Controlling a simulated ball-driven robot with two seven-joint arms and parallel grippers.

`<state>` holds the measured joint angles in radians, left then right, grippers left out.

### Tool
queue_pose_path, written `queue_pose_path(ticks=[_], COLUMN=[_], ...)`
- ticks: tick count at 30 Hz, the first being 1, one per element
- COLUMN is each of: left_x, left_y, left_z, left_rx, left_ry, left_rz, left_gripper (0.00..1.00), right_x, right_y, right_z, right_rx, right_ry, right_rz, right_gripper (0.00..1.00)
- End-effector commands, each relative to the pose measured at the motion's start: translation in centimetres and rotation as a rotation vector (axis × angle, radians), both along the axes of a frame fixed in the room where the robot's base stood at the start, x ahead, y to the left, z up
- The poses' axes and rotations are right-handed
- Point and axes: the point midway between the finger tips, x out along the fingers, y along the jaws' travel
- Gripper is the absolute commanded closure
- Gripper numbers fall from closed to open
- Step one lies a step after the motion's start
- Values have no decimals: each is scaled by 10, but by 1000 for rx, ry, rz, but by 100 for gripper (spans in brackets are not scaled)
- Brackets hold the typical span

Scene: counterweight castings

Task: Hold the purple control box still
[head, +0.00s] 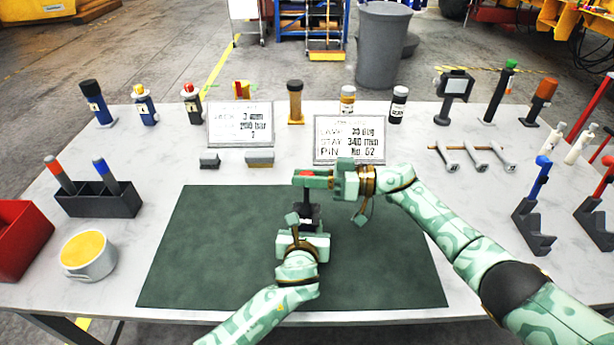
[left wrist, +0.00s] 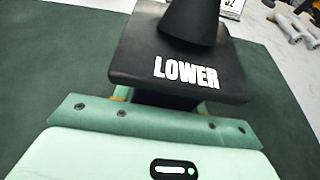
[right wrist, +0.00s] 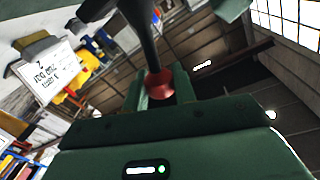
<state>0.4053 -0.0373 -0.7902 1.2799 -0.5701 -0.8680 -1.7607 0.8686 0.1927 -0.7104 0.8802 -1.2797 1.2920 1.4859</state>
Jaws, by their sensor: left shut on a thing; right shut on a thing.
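The control box (head: 310,212) stands on the green mat (head: 205,240). It looks near-black rather than purple, with white LOWER lettering on its top in the left wrist view (left wrist: 180,72). A dark lever (right wrist: 138,35) rises from it and ends in a red knob (right wrist: 158,84). My left gripper (head: 303,236) is shut on the box from the near side, below its top plate; the grip itself is mostly hidden. My right gripper (head: 312,178) is shut at the top of the lever, around the red knob.
Two sign cards (head: 349,140) stand behind the mat. Wrenches (head: 470,155) lie at right, near stands with blue (head: 538,185) and other handles. A pen holder (head: 98,199), a yellow-topped tin (head: 88,255) and a red bin (head: 20,238) are at left. The mat is clear on both sides.

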Motion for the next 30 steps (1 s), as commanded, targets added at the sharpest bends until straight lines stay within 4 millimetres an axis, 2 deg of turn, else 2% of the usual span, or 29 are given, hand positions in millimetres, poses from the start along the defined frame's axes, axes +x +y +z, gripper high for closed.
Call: queue_pose_path(ticks=[8, 21, 30], left_x=[1, 0, 0], left_y=[0, 0, 0], left_z=[1, 1, 1], left_rx=[-1, -1, -1], left_ry=[-1, -1, -1], left_rz=[1, 1, 1], left_gripper=[99, 99, 99], right_x=[-9, -38, -50], right_y=[0, 2, 4], right_z=[2, 4, 2], right_rx=[-14, -46, -60], right_ry=[-117, -445, -594], right_rz=[-1, -2, -2], right_gripper=[100, 100, 100])
